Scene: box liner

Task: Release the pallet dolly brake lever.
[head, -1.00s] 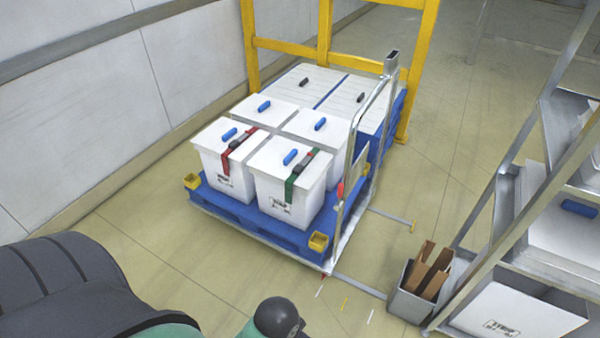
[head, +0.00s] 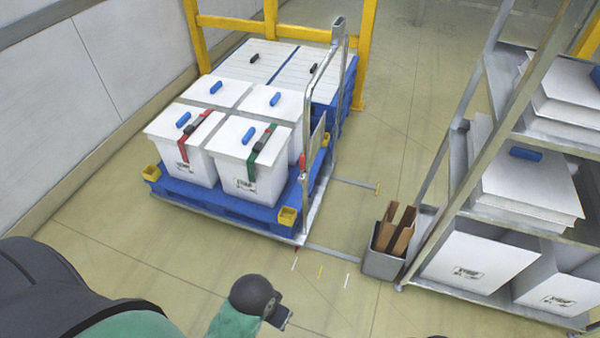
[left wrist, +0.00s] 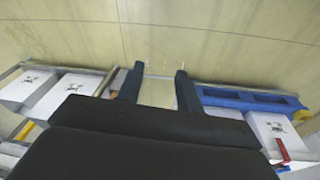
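The pallet dolly carries a blue pallet (head: 218,200) with lidded white boxes. Its silver push handle (head: 308,105) rises along the right side. A small red lever-like part (head: 302,161) is on the handle's near upright. A smaller red part (head: 296,249) shows low at the dolly's near right corner; I cannot tell which is the brake lever. My left gripper (left wrist: 158,76) is open and empty in the left wrist view, over floor, with the blue pallet (left wrist: 250,99) to its right. My left arm shows at the bottom of the head view. My right gripper is not in view.
A metal shelf rack (head: 440,210) with white boxes stands at the right. A grey bin (head: 383,263) with cardboard stands by its foot. A yellow frame (head: 270,20) is behind the dolly, a wall (head: 100,70) at the left. Floor in front of the dolly is clear.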

